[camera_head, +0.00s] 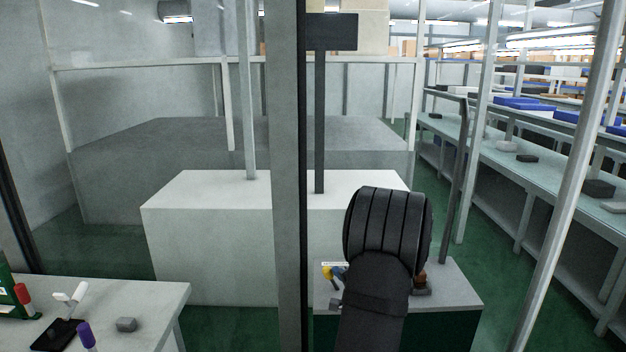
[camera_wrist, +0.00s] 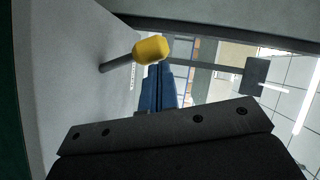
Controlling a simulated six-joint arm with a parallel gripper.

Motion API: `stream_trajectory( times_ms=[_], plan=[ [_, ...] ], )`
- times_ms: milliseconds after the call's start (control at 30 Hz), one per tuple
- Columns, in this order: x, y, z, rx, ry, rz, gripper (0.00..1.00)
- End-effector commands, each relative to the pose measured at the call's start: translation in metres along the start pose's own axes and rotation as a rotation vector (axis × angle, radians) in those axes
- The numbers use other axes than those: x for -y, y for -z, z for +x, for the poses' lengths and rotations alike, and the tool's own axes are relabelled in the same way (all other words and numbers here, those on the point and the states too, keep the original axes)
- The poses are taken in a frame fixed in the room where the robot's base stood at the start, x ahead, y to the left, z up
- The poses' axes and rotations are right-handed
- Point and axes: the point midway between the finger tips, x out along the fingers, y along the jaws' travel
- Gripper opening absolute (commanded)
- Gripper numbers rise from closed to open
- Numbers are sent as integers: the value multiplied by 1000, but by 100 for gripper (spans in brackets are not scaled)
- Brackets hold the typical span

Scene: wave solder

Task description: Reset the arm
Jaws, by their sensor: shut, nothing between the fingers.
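My gripper (camera_wrist: 160,72) shows in the wrist view as blue fingers that are closed together, with nothing between them. A yellow-headed piece (camera_wrist: 151,50) on a dark grey stem stands beside the fingertips, toward the left, out from a grey surface (camera_wrist: 75,75). In the head view my dark arm covers most of the gripper. Small yellow (camera_head: 326,271) and blue bits show just left of the arm, above the small grey-topped stand (camera_head: 450,288).
A white block (camera_head: 205,220) stands behind the arm. A grey post (camera_head: 289,180) rises in front. A long workbench (camera_head: 500,155) runs along the right, with green floor between.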

Motion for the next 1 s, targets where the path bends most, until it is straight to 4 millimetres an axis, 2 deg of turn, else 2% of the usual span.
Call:
stream_trajectory(
  times_ms=[367,567,667,800,1000],
  plan=[
    [-1,-2,2,1,0,0,0],
    [1,6,-6,-1,0,-1,0],
    [2,17,-17,-3,0,-2,0],
    [4,29,-42,-7,-1,-1,0],
    [6,28,-82,-5,-1,0,0]
  ],
)
